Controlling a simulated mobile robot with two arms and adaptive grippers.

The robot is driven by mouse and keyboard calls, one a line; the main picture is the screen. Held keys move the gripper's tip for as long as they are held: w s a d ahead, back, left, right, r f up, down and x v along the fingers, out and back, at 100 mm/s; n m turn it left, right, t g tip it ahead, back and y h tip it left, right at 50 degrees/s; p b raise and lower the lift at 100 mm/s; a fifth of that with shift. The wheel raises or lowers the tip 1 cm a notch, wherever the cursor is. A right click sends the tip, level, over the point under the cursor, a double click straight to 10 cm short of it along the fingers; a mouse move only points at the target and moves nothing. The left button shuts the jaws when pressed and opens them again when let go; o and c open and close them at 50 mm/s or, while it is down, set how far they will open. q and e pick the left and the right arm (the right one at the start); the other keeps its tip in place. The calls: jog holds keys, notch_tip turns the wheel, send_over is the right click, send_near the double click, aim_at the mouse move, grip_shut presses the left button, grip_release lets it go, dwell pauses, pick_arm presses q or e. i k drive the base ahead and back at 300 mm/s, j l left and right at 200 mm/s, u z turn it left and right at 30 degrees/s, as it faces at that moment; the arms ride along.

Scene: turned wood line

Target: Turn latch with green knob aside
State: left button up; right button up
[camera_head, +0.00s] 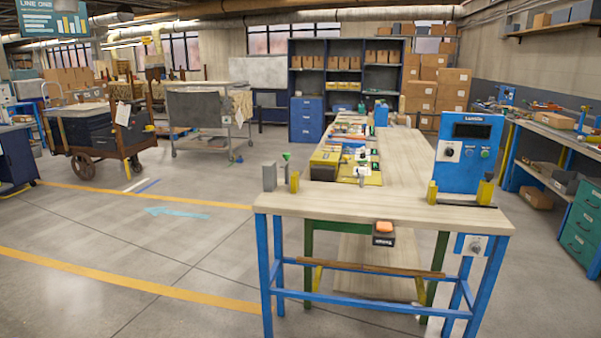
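A small green knob (286,156) shows at the left end of the wooden-topped workbench (400,205). It sits on top of a thin upright piece, between a grey block (269,177) and a small yellow post (294,182). The latch itself is too small to make out clearly, and I cannot tell its position. Neither of my grippers is in view.
A blue control box (469,183) stands at the bench's right end, with yellow pieces beside it. An orange button box (384,227) hangs at the front edge. Trays and parts (372,180) lie behind. Open floor (190,270) is at left.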

aim_at(287, 156)
jog(key=i+l, duration=0.15)
jog(key=i, duration=0.3)
jog(key=i+l+u, duration=0.1)
jog(key=i, duration=0.35)
jog(key=i+l+u, duration=0.25)
jog(key=u, duration=0.2)
jog(key=i+l+u, duration=0.5)
jog(key=k+j, duration=0.05)
jog(key=j, duration=0.05)
